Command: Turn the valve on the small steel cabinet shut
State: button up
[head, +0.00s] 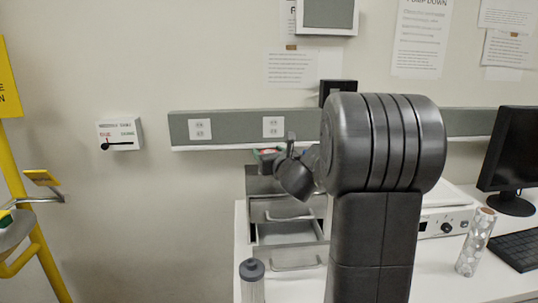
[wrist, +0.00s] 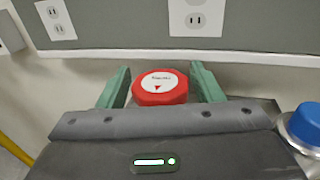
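The small steel cabinet (head: 285,235) stands at the left end of the white bench in the head view, with handled drawer fronts. Its valve is a red knob with a white, arrow-marked top (wrist: 158,84), centred in the wrist view. A small red patch of it shows in the head view (head: 268,151). My gripper (wrist: 160,76) has its two green fingers on either side of the knob, apart, with narrow gaps visible. In the head view my arm hides part of the cabinet and most of the gripper. The knob's lower part is hidden by the gripper body.
A grey outlet strip (head: 232,128) runs along the wall just behind the cabinet. A blue-capped object (wrist: 303,125) is close at right in the wrist view. A grey-capped bottle (head: 252,283), patterned cylinder (head: 475,243) and monitor (head: 515,150) stand on the bench. A yellow frame is at left.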

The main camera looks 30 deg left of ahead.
jog(key=shift+o, duration=0.7)
jog(key=b+v, duration=0.1)
jog(key=v, duration=1.2)
jog(key=shift+s+d+b, duration=0.25)
jog(key=shift+s+b, duration=0.1)
jog(key=shift+w+a, duration=0.1)
jog(key=p+x, duration=0.2)
jog(key=x, duration=1.1)
jog(key=shift+w+a, duration=0.2)
jog(key=shift+w, duration=0.1)
